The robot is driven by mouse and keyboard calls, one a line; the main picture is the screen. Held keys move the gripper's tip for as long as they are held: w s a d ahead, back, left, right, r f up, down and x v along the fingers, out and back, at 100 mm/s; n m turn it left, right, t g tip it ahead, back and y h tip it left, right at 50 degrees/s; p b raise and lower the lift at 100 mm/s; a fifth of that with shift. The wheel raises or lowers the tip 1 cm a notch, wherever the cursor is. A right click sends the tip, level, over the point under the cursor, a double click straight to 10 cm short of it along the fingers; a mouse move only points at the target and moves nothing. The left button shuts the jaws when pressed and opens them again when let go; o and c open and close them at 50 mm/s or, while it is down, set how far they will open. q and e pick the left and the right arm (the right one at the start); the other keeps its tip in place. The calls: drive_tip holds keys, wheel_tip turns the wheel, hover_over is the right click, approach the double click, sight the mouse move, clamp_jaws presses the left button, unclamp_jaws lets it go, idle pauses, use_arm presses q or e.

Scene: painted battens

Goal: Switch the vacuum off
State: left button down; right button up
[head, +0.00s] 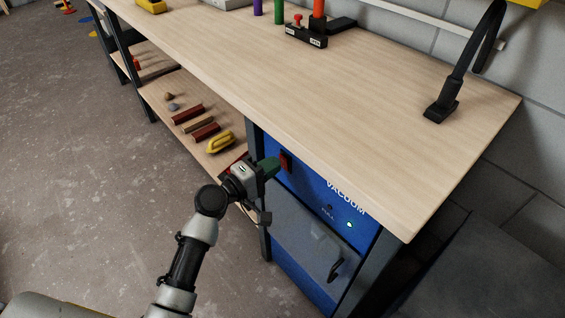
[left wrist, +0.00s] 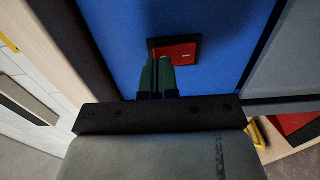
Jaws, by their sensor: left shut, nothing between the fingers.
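The vacuum is a blue cabinet (head: 312,183) under the right end of the workbench, with "VACUUM" lettered on its front. A small lamp (head: 350,224) on it glows pale green. Its red rocker switch (head: 286,162) sits in a dark frame near the upper left of the front. My left gripper (head: 275,166) is shut and empty, its green fingertips right at the switch. In the left wrist view the fingertips (left wrist: 157,66) overlap the lower left of the red switch (left wrist: 182,53). I cannot tell whether they touch it. My right gripper is not in view.
The wooden benchtop (head: 300,90) overhangs just above my left gripper. A lower shelf (head: 160,100) to the left holds a yellow object (head: 220,143) and several red and brown battens. A grey door with a dark handle (head: 336,268) is below the switch. The floor at left is clear.

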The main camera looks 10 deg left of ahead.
use_arm(q)
drive_tip(key=shift+w+d, duration=0.15)
drive_tip(key=shift+w+d, duration=0.15)
drive_tip(key=shift+w, duration=0.05)
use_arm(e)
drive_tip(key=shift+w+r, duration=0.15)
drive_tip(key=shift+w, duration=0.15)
use_arm(q)
drive_tip(key=shift+w+d, duration=0.2)
drive_tip(key=shift+w, duration=0.1)
drive_tip(key=shift+v, duration=1.05)
drive_tip(key=v, duration=0.5)
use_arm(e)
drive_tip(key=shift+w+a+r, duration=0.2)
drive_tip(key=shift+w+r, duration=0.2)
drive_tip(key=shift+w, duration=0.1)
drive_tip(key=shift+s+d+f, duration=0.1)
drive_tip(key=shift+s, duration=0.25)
